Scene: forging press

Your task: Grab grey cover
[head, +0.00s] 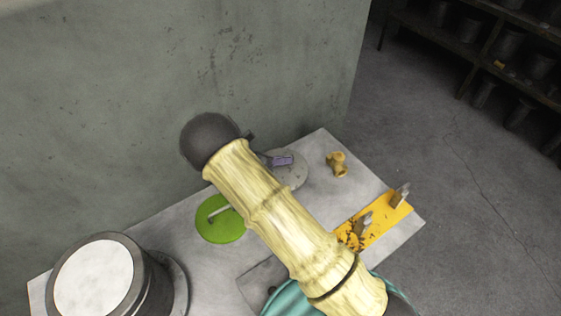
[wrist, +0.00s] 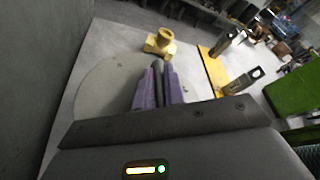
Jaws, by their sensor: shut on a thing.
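The grey cover (head: 296,179) is a flat round disc at the table's far side in the head view, partly hidden by my arm and gripper. In the wrist view the grey cover (wrist: 103,88) spreads out to the left under my fingers. My gripper (head: 282,160) has purple fingers over the cover. In the wrist view my gripper (wrist: 158,82) is shut on the cover's dark upright handle. I cannot tell whether the cover touches the table.
A brass fitting (head: 338,165) stands just beyond the cover. An orange plate (head: 382,221) with upright metal brackets lies to the right. A green disc with a handle (head: 221,222) is at left, and a grey wall (head: 120,110) rises behind. A large drum (head: 95,275) stands at front left.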

